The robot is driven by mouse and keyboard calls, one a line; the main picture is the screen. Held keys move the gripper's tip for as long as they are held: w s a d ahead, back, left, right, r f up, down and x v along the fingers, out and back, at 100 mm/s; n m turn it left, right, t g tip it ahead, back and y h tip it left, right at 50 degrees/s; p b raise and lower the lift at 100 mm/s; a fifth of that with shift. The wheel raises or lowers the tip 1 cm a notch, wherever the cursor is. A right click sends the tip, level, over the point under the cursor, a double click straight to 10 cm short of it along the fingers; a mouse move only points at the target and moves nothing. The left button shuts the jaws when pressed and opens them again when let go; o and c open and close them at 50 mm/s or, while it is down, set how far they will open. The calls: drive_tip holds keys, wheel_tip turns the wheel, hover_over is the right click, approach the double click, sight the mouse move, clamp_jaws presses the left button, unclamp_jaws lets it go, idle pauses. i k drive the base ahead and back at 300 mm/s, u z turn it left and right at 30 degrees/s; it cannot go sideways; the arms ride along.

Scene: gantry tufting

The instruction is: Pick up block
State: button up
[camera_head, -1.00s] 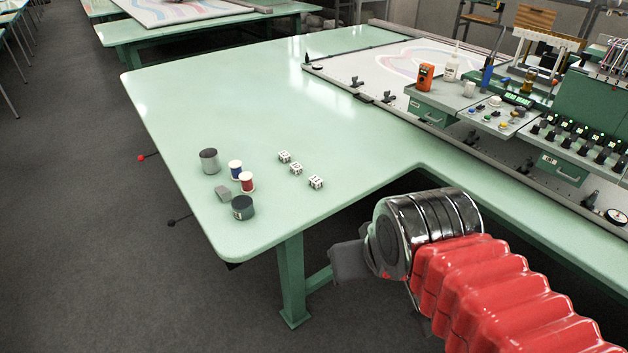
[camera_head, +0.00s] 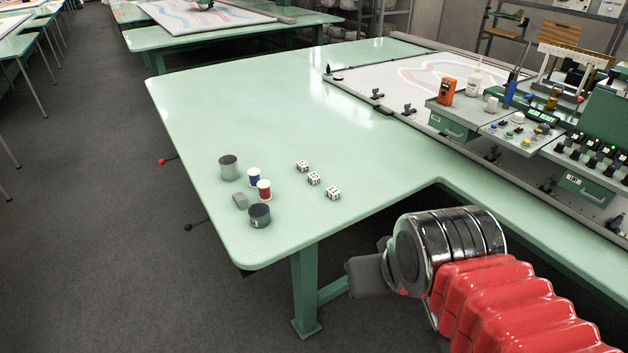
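Three small white blocks with black markings (camera_head: 313,178) sit in a slanting row on the pale green table (camera_head: 260,115), to the right of several spools and cans. A small plain grey block (camera_head: 240,201) lies at the left, between the grey can and the dark can. I cannot tell which of these the task means. My gripper (camera_head: 364,277) shows as a dark grey shape at the end of my red-sleeved arm. It is in front of the near table edge, apart from all the blocks. Its fingers are not clear, so its opening cannot be read.
Near the blocks stand a grey can (camera_head: 229,167), a blue spool (camera_head: 253,176), a red spool (camera_head: 264,190) and a dark can (camera_head: 260,215). A control console (camera_head: 520,130) and a framed patterned cloth (camera_head: 400,80) are at the right. The table's middle is clear.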

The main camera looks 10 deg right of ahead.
sight(313, 178)
drive_tip(key=z, duration=0.45)
drive_tip(key=i, duration=0.95)
drive_tip(key=u, duration=2.25)
